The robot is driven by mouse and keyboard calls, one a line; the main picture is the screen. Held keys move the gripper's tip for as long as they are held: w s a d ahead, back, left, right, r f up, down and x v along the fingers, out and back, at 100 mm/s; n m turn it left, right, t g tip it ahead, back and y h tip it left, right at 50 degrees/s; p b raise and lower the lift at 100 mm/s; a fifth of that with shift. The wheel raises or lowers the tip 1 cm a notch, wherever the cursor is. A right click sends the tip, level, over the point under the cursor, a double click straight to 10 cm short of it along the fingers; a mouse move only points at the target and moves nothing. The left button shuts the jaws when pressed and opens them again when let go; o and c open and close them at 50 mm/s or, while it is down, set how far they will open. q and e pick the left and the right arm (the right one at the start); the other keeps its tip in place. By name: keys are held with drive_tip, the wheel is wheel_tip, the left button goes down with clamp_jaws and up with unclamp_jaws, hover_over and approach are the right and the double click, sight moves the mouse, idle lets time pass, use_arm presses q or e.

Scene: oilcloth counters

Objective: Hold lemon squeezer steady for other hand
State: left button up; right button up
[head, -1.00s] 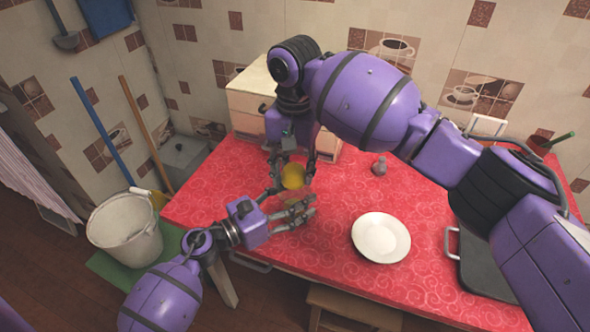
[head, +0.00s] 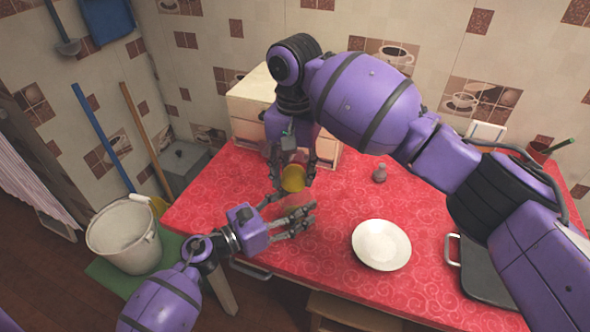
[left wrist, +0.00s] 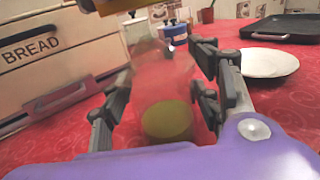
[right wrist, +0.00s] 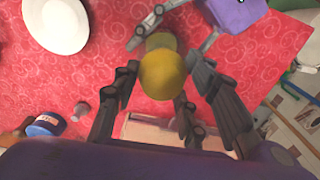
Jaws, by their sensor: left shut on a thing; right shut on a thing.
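My left gripper (head: 290,214) is low over the red counter, shut on a see-through lemon squeezer (left wrist: 160,88) with an olive-yellow round part at its bottom. In the right wrist view the squeezer (right wrist: 161,42) shows partly behind a yellow lemon-like piece (right wrist: 163,76). My right gripper (head: 292,163) reaches down from above and is shut on that yellow piece, which also shows in the head view (head: 293,180). The yellow piece is close above the squeezer. Whether they touch, I cannot tell. The fingers hide part of both.
A wooden bread box (left wrist: 62,62) stands behind the grippers. A white plate (head: 381,245) lies to the right, with a small grey shaker (head: 380,172) behind it and a dark tray (head: 486,268) further right. The counter's front middle is clear.

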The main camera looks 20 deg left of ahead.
drive_tip(key=shift+f, duration=0.25)
drive_tip(key=shift+f, duration=0.9)
drive_tip(key=shift+r, duration=0.1)
drive_tip(key=shift+r, duration=0.9)
drive_tip(key=shift+r, duration=0.15)
drive_tip(key=shift+r, duration=1.35)
use_arm(q)
drive_tip(key=o, duration=1.4)
